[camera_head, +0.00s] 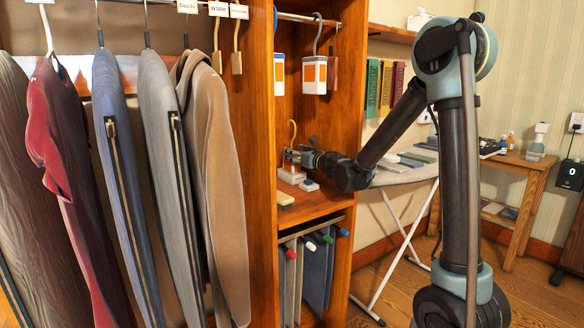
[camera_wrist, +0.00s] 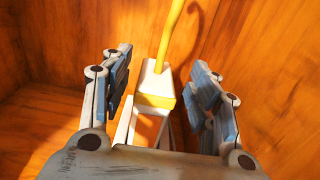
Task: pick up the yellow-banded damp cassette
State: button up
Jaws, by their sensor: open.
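The yellow-banded damp cassette (camera_wrist: 154,88) is white with a yellow band and a curved yellow hook (camera_wrist: 172,35) rising from its top. In the wrist view it lies between the two open fingers of my gripper (camera_wrist: 160,66), with visible gaps on both sides. In the head view my gripper (camera_head: 292,157) reaches into the wooden wardrobe compartment, at the yellow hook (camera_head: 293,131). The cassette's white body (camera_head: 291,176) shows just below the fingers, partly hidden. Its lower part is hidden by my gripper in the wrist view.
Two white cassettes, one blue-banded (camera_head: 279,74) and one with orange panels (camera_head: 314,75), are above my gripper. A small yellow-topped block (camera_head: 285,199) lies at the shelf's front. Clothes (camera_head: 210,150) hang left of the wooden divider (camera_head: 262,140). An ironing board (camera_head: 405,172) stands right.

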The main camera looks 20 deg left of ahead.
jog(key=shift+x, duration=1.55)
jog(key=shift+r, duration=0.1)
grip_shut()
